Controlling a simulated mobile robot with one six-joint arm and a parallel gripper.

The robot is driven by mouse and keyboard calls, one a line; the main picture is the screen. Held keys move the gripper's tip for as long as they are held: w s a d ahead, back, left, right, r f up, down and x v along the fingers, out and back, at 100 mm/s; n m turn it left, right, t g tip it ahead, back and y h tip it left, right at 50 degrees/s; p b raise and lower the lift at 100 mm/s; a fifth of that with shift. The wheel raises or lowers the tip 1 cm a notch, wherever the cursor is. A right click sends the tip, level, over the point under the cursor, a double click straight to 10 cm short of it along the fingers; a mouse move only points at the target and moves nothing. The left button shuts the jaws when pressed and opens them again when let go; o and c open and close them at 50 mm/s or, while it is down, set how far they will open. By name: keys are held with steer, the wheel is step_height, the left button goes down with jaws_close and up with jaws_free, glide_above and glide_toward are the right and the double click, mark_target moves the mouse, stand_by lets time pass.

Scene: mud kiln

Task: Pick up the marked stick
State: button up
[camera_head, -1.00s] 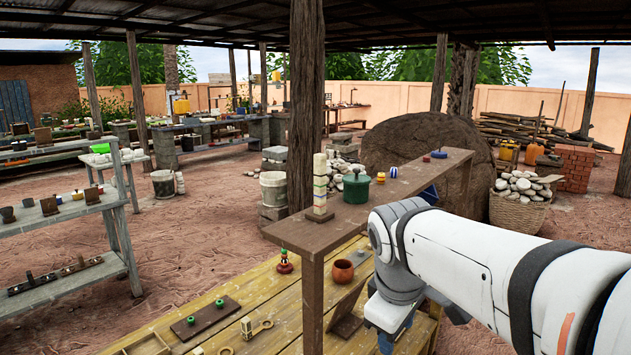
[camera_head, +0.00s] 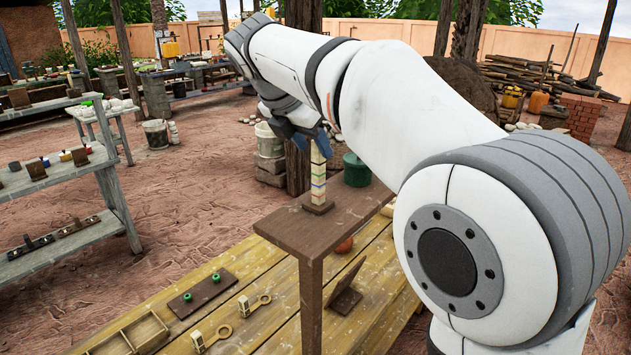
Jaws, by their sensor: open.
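The marked stick (camera_head: 318,172) stands upright in a small dark base on the brown raised shelf. It is pale with coloured bands, including green and blue. My gripper (camera_head: 311,140) is open at the stick's top end, its blue fingers pointing down. One finger shows left of the stick and one shows at its upper right. The stick's very top is hidden by the gripper, and I cannot tell whether the fingers touch it.
A green pot (camera_head: 356,170) stands on the raised shelf (camera_head: 290,229) just right of the stick, partly behind my arm. Below, the yellow wooden bench (camera_head: 262,325) holds a dark board (camera_head: 202,295) with green pieces, loop-handled pieces and a partly hidden red pot (camera_head: 345,245).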

mark_target(315, 152)
steer(key=shift+p+x, duration=0.3)
steer(key=shift+x, duration=2)
steer(key=shift+s+a+f, duration=0.1)
steer(key=shift+s, duration=0.05)
jaws_close()
